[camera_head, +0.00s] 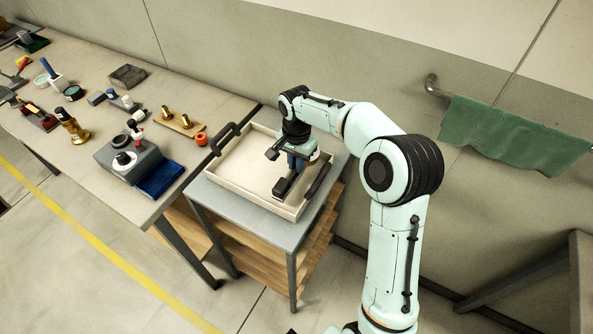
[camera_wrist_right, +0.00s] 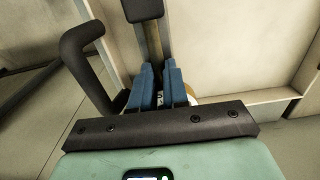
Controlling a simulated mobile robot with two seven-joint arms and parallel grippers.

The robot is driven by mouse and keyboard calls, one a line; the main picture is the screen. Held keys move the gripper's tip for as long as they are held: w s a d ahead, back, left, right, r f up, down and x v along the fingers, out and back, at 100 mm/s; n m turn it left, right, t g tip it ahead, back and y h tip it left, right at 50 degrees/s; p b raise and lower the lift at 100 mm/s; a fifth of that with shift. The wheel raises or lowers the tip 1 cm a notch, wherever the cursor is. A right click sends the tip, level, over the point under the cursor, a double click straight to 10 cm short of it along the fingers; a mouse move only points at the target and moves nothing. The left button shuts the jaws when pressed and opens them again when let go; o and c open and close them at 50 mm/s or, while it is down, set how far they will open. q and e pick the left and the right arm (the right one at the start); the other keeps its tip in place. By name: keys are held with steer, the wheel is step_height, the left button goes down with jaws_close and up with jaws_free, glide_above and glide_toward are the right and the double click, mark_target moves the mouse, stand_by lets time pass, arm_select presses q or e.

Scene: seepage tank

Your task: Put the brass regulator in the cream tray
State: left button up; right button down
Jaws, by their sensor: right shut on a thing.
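The cream tray (camera_head: 237,180) is a shallow box with a dark handle at each end, on a small grey-topped stand. My right gripper (camera_head: 297,165) is down at the tray's right part, beside its right handle, with its blue fingers shut. In the right wrist view the fingers (camera_wrist_right: 160,80) are close together. Part of the brass regulator (camera_wrist_right: 190,94) shows there as a pale piece with a brass-yellow edge, beside and behind the fingers. Most of it is hidden, and I cannot tell whether it touches the tray floor. My left gripper is out of view.
The tray's dark handle (camera_wrist_right: 85,55) is close to my right gripper. A long bench (camera_head: 130,200) at left carries a grey box with a blue bin (camera_head: 160,178), brass fittings on a board (camera_head: 181,124) and several small items. The tray's left and middle are bare.

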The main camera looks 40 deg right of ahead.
steer(key=shift+f, duration=1.75)
steer(key=shift+f, duration=0.1)
steer(key=c, duration=1.5)
jaws_free()
steer(key=shift+f, duration=0.15)
steer(key=shift+c, duration=0.2)
steer(key=o, duration=0.4)
steer(key=shift+r, duration=0.25)
step_height(320, 180, up, 12)
steer(key=shift+p, duration=0.65)
